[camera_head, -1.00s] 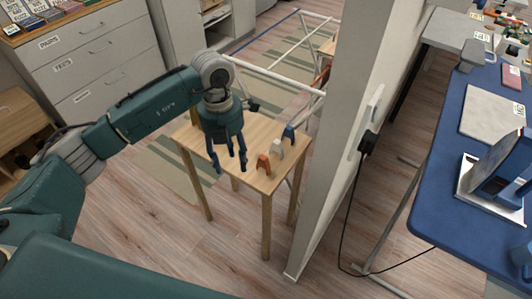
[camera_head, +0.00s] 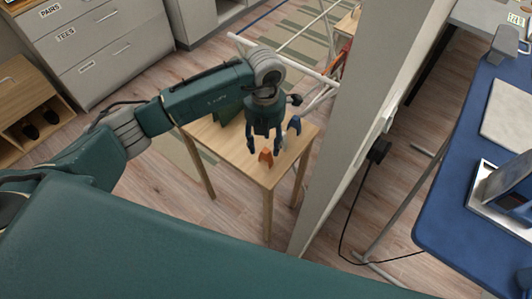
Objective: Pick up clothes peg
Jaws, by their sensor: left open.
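My left gripper (camera_head: 264,147) is open and points down above the small wooden table (camera_head: 237,160). An orange clothes peg (camera_head: 266,158) stands on the table, just below and between the fingertips in the picture. The fingers appear not to be closed on it, and I cannot tell the height gap. A blue peg (camera_head: 294,124) stands farther back on the table, right of the gripper. The white peg seen earlier is hidden, or nearly so, behind the gripper. My right gripper is not in view.
A pale wall end (camera_head: 355,110) rises close to the table's right. A blue desk (camera_head: 455,215) stands beyond it, with a black cable (camera_head: 352,210) hanging between. Drawers (camera_head: 105,45) stand at the back left, and a white rack (camera_head: 300,72) behind the table.

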